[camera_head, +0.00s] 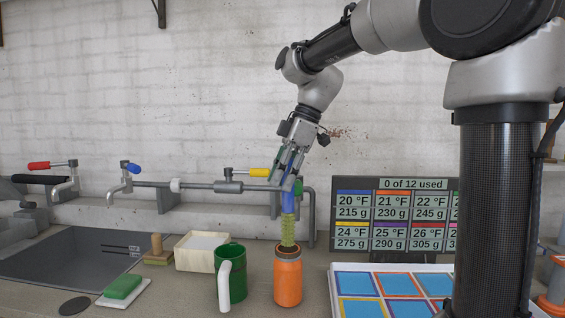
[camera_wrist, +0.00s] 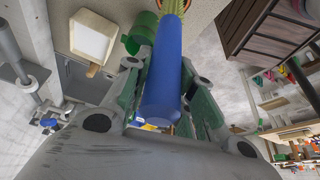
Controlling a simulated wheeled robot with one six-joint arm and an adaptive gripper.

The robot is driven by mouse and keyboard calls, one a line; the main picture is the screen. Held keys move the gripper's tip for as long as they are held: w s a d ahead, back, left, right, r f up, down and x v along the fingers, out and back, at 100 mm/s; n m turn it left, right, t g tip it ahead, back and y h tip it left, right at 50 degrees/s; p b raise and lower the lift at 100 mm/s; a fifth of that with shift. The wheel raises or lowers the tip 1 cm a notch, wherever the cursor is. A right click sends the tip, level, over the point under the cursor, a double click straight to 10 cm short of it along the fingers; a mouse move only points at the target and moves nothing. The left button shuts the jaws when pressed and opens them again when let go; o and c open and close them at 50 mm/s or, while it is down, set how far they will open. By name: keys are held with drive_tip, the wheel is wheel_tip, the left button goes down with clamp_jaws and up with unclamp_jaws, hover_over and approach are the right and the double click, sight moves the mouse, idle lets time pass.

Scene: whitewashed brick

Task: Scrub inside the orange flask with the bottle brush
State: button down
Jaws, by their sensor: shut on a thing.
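My gripper (camera_head: 289,172) is shut on the blue handle of the bottle brush (camera_head: 288,222), which hangs upright with its yellow-green bristles downward. The blue handle fills the middle of the wrist view (camera_wrist: 163,90) between my fingers (camera_wrist: 160,95). The orange flask (camera_head: 288,280) stands upright on the counter directly below the brush. The brush's dark lower end is at the flask's mouth; I cannot tell how far, if at all, it reaches inside. In the wrist view the flask is mostly hidden behind the handle.
A green mug (camera_head: 238,275) with a white handle stands close left of the flask. A white box (camera_head: 197,252), a wooden-handled brush (camera_head: 157,252) and a green sponge (camera_head: 122,287) lie farther left. A colored-square tray (camera_head: 340,310) and a sign (camera_head: 393,214) stand right. Pipes with taps (camera_head: 228,187) run behind.

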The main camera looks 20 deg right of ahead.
sight(286, 211)
wheel_tip(286, 211, down, 11)
drive_tip(key=shift+r, duration=0.1)
idle(0.5)
drive_tip(key=shift+r, duration=0.15)
idle(0.7)
drive_tip(key=shift+r, duration=2.9)
drive_tip(key=shift+f, duration=0.1)
drive_tip(key=shift+f, duration=2.95)
drive_tip(key=shift+r, duration=3.05)
